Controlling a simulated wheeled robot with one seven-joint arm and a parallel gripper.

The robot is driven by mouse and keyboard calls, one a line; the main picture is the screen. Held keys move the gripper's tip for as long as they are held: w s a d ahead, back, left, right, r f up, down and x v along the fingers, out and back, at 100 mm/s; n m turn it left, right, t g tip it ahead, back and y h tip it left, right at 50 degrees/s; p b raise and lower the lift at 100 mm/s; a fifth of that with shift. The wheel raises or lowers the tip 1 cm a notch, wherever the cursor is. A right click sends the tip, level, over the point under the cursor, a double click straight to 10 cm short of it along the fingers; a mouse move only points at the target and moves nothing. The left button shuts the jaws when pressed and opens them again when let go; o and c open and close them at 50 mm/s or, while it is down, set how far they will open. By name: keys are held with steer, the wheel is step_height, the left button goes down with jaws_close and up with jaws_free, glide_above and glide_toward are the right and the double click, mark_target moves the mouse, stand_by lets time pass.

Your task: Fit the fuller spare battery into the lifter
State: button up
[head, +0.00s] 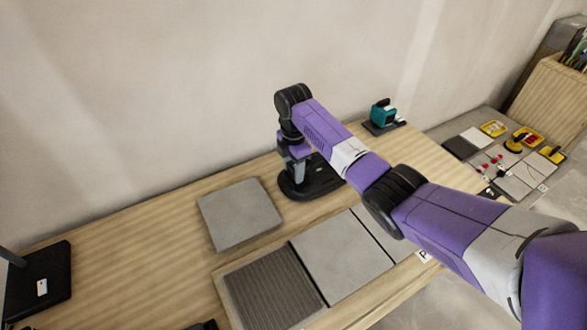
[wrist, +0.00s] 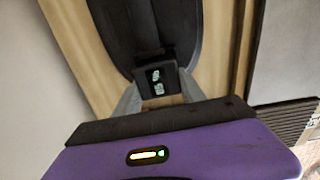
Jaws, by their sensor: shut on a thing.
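My gripper (wrist: 158,92) is shut on a small black block (wrist: 157,78) with white marks on its face, which looks like a battery. In the head view my gripper (head: 297,170) points down over the bench, and its fingertips are partly hidden. A dark oval device (head: 312,182) lies just below and beside it; it may be the lifter. In the wrist view this dark oval body (wrist: 150,30) lies directly beyond the block. I cannot tell whether the block touches it or sits in it. The charge of the block cannot be read.
A loose grey tile (head: 240,214) lies on the wooden bench (head: 130,265). Laid tiles (head: 342,256) and a ribbed bed (head: 272,290) are in front. A teal device (head: 383,115) stands at the back right. A black stand (head: 45,285) is at the left.

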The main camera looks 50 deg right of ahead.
steer(key=shift+f, duration=0.1)
steer(key=o, duration=1.4)
steer(key=shift+o, duration=0.2)
steer(key=shift+r+b, duration=0.4)
steer(key=shift+r, duration=3.5)
